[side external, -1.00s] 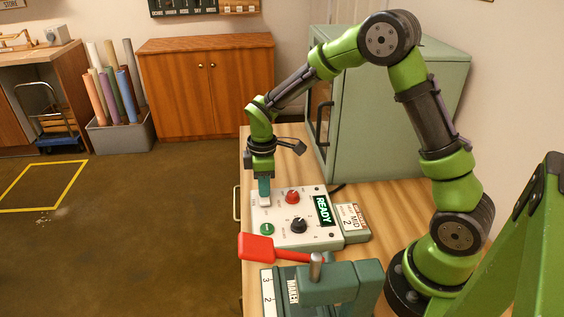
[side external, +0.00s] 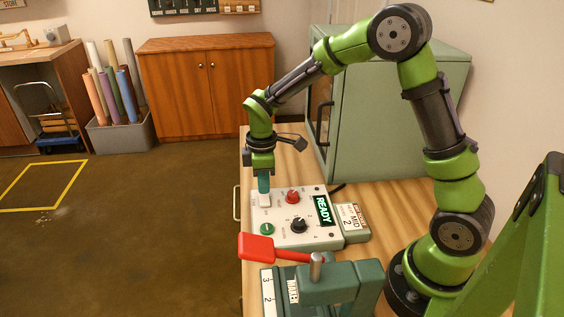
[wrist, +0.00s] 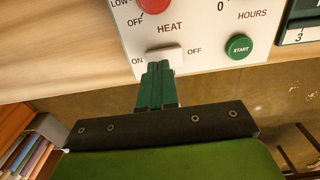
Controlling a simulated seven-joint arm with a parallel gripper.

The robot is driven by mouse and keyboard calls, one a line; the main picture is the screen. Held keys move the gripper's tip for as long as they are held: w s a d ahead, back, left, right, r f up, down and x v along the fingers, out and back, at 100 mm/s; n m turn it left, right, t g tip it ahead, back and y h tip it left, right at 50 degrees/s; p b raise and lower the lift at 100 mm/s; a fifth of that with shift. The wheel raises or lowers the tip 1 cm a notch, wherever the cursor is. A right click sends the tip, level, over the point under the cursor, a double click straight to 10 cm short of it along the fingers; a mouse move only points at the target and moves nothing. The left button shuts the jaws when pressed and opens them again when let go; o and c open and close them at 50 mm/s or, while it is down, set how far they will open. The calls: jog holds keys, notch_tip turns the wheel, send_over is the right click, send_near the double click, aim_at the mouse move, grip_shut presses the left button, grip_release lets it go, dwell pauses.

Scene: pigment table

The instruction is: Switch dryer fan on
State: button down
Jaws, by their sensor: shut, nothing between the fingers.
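The white control panel (side external: 274,236) lies on the wooden table, with a red knob, a black knob, a green START button and a READY display. A white rocker switch (wrist: 170,54) is near the panel's edge, between the printed words ON and OFF; it also shows in the side view (side external: 264,200). My gripper (wrist: 158,70) is shut and empty. Its green fingertips are at the switch's ON end and cover part of it. In the side view my gripper (side external: 264,190) points down just above the switch. I cannot tell whether the fingertips touch it.
The red HEAT knob (side external: 292,196) and green START button (side external: 267,229) are close by. A red-handled lever (side external: 257,248) stands in front of the panel. The green cabinet (side external: 400,110) stands behind. A small labelled box (side external: 352,222) adjoins the panel's right side.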

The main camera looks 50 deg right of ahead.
aim_at(272, 202)
notch_tip(272, 202, up, 12)
jog(key=w+d, duration=0.1)
jog(key=s+a+r+m+t+y, duration=0.1)
jog(key=s+r+m+t, duration=0.2)
jog(key=s+m, duration=0.3)
jog(key=s+a+r+m+t+y, duration=0.1)
jog(key=s+r+m+t, duration=0.2)
jog(key=s+m, duration=0.4)
jog(key=s+t, duration=0.1)
jog(key=s, duration=0.5)
jog(key=shift+a, duration=0.4)
